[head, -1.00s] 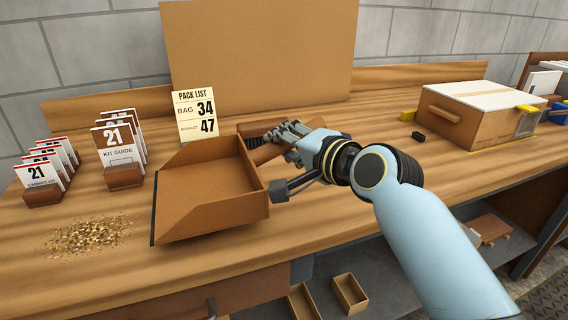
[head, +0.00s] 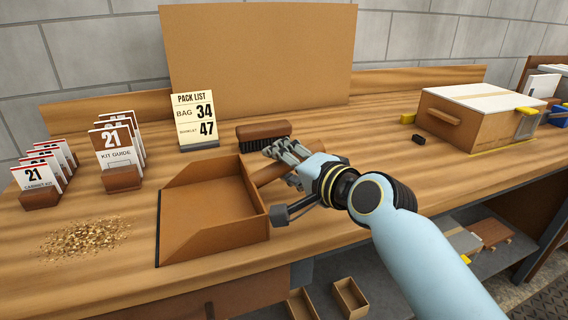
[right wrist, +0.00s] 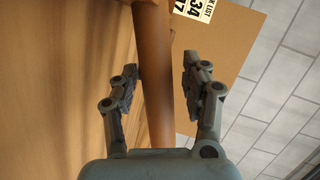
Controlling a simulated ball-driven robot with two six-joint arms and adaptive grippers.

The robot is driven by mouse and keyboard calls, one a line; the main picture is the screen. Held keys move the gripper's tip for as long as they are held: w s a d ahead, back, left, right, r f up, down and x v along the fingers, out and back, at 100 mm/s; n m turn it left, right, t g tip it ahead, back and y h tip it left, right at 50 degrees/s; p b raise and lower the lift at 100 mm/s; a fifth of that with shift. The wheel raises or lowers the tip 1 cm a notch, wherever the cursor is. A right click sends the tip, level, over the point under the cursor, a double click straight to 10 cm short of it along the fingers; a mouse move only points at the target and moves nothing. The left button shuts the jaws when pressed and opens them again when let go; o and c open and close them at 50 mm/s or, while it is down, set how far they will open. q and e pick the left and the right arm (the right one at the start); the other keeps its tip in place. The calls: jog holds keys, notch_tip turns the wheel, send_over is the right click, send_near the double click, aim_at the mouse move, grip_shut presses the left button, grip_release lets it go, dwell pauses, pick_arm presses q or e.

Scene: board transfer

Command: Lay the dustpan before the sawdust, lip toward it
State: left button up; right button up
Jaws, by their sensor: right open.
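The brown dustpan (head: 207,212) rests on the bench in the head view, its dark-edged lip on the left, facing the sawdust. The pile of sawdust (head: 86,239) lies left of the lip, with a strip of bare wood between them. My right gripper (head: 280,184) is open at the dustpan's right side, with its fingers on either side of the handle. In the right wrist view the wooden handle (right wrist: 153,85) runs between the two open fingers (right wrist: 160,77), with gaps beside it. My left gripper is not in view.
A brush (head: 264,135) lies behind the dustpan, close to my right fingers. A pack list sign (head: 196,118) stands behind it. Kit guide cards (head: 117,146) and cabinet cards (head: 40,176) stand behind the sawdust. A box (head: 470,115) and small black block (head: 418,139) are at right.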

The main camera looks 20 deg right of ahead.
jog(key=p+v, duration=0.1)
jog(key=v, duration=1.1)
jog(key=shift+a, duration=0.1)
jog(key=s+d+f+n+g+h, duration=0.2)
jog(key=s+f+n+g, duration=0.15)
jog(key=s, duration=0.35)
jog(key=s+d+f+n+g+h, duration=0.1)
jog(key=s+d+f+n+g, duration=0.3)
jog(key=s, duration=0.3)
jog(key=s+d+f+n+g+h, duration=0.1)
jog(key=s+f+n+g+h, duration=0.1)
jog(key=s+n+g, duration=0.4)
jog(key=s+d+f+m, duration=0.1)
jog(key=d+f, duration=0.1)
jog(key=f, duration=1.1)
jog(key=s+d+f, duration=0.1)
jog(key=s+f, duration=0.1)
jog(key=f, duration=1)
jog(key=s+d+f+b, duration=0.1)
jog(key=s+f, duration=1.7)
jog(key=shift+s, duration=0.4)
